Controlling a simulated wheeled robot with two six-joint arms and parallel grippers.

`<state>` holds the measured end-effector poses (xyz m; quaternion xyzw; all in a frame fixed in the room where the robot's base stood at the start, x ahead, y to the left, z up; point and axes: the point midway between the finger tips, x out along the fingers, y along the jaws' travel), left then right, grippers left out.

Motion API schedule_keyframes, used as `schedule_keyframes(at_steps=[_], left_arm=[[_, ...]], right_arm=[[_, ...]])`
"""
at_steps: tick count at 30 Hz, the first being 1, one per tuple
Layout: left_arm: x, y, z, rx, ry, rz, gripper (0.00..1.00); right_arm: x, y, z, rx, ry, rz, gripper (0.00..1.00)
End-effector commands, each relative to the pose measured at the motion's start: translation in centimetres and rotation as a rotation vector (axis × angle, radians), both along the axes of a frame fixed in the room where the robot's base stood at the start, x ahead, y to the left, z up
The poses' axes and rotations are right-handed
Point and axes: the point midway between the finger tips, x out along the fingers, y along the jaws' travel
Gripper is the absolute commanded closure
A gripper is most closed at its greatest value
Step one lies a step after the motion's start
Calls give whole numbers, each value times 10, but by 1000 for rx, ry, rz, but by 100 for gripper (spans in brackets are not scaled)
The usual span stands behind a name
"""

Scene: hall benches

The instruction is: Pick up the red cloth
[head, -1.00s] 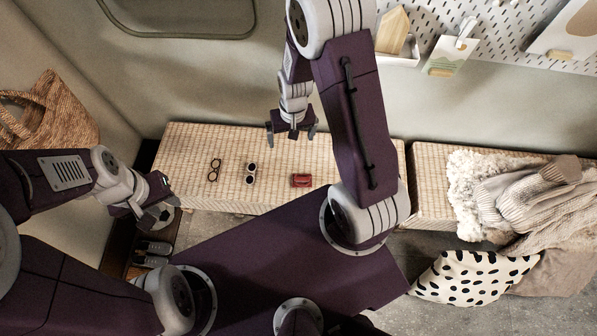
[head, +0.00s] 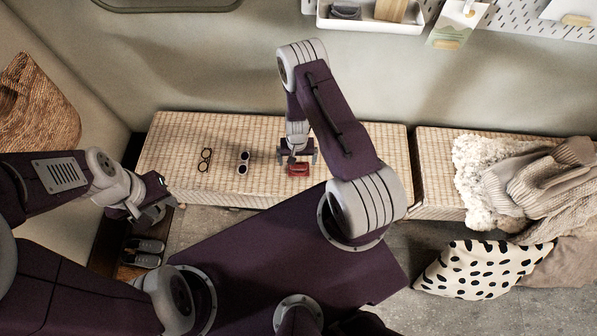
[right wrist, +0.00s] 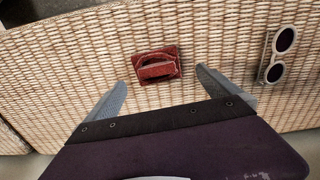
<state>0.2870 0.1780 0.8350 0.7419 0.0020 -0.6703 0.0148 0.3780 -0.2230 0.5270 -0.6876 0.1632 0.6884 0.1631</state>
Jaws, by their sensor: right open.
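The red cloth (head: 299,170) lies folded on the woven bench (head: 205,130), near its front edge. In the right wrist view the cloth (right wrist: 157,66) is a small red bundle with a paler band across it, just ahead of and between the fingertips. My right gripper (head: 298,160) is open and empty, close above the cloth; its fingers show spread in the right wrist view (right wrist: 160,84). I see no contact with the cloth. My left gripper (head: 160,198) is at the left, off the bench's front left corner; its jaws are too unclear to judge.
A second bench at the right holds a fluffy throw (head: 480,185) and knitwear. A spotted cushion (head: 470,268) lies below it. Grey shoes (head: 143,252) sit at lower left. A wall shelf (head: 345,22) is above.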

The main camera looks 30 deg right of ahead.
Motion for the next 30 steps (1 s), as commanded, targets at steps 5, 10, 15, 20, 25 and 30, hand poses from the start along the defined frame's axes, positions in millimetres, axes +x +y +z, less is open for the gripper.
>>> schedule_keyframes(at_steps=[5, 10, 15, 20, 25, 30], left_arm=[[0, 0, -25, 0, -1, 0, 64], [0, 0, -64, 0, 0, 0, 64], [0, 0, -80, 0, 0, 0, 64], [0, 0, -79, 0, -1, 0, 64], [0, 0, -78, 0, -1, 0, 64], [0, 0, -78, 0, -1, 0, 64]], right_arm=[[-1, -1, -15, 0, -1, 0, 0], [-5, -2, -36, 0, -1, -1, 0], [-6, -2, -51, 0, 0, 0, 0], [-6, -2, -50, 0, 0, 0, 0], [-6, -2, -49, 0, 0, 0, 11], [-6, -2, -49, 0, 0, 0, 58]])
